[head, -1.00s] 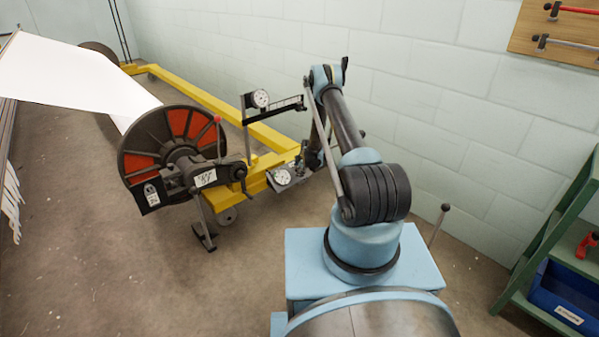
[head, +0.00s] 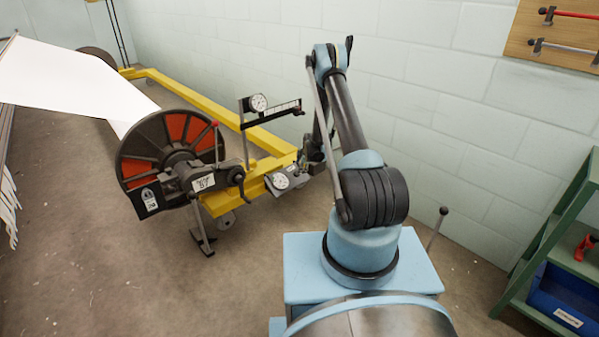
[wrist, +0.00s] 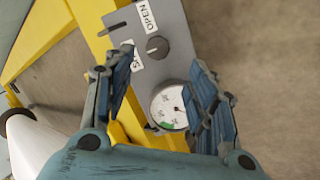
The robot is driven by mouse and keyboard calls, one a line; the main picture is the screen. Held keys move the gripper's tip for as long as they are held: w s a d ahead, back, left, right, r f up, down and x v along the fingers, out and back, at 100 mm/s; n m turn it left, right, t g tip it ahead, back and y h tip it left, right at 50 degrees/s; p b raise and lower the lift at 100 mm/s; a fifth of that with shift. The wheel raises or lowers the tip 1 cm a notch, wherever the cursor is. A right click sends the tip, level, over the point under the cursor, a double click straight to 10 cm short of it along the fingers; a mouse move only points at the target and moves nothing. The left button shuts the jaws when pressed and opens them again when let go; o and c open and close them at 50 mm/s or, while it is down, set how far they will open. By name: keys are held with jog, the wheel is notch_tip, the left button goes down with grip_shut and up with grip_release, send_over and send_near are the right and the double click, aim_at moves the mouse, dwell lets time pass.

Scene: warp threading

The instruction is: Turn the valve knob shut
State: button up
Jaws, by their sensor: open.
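The valve knob (wrist: 157,47) is a small dark round knob on a grey plate (wrist: 178,22) in the wrist view. An OPEN label (wrist: 147,16) sits beside it; a second label (wrist: 131,58), partly hidden by a finger, lies on its other side. I cannot tell clearly where the knob points. A round dial gauge (wrist: 169,106) is on the same plate, nearer my palm. My gripper (wrist: 160,62) is open and empty, its fingers on either side of the plate, with the knob beyond or between the tips. In the head view my gripper (head: 312,152) is by the plate's dial (head: 281,181); the knob is not discernible.
The yellow frame (head: 215,113) runs behind the plate. The black-and-red reel (head: 150,160) is further left. A green shelf (head: 535,230) stands right; floor in front is clear.

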jog(key=shift+v, duration=1.25)
